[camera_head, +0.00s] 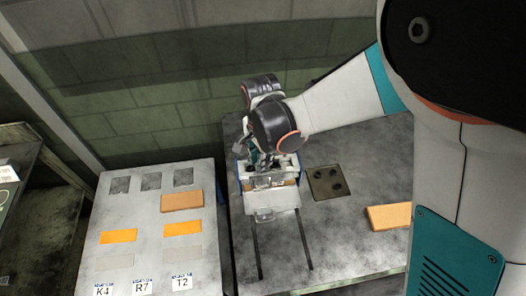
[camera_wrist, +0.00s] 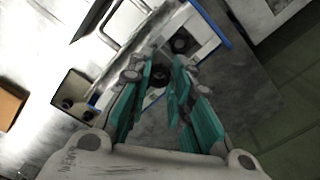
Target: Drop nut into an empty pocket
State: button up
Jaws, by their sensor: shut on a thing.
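My gripper (camera_wrist: 163,66) has teal fingers and is shut on a black nut (camera_wrist: 160,76), seen between the fingertips in the wrist view. In the head view my gripper (camera_head: 262,165) is over the white, blue-edged fixture (camera_head: 284,199); the nut cannot be made out there. The fixture also shows in the wrist view (camera_wrist: 203,37), beyond the fingertips. Another dark round spot (camera_wrist: 180,45) shows in it; I cannot tell whether it is a nut or an empty pocket. The fingers hide part of the fixture. I cannot tell whether the held nut touches it.
A dark olive plate (camera_head: 327,194) with dark round pieces lies right of the fixture. An orange-brown block (camera_head: 389,217) lies farther right. At left is a grey panel (camera_head: 150,220) with recesses, orange pieces and labels K4, R7 and T2. Two dark rails (camera_head: 256,245) run forward from the fixture.

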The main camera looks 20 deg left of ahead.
jog(key=shift+f+b, duration=0.35)
jog(key=shift+f, duration=0.1)
jog(key=o, duration=1)
notch_tip(320, 180, up, 12)
jog(key=shift+s+r, duration=0.1)
jog(key=shift+s, duration=0.05)
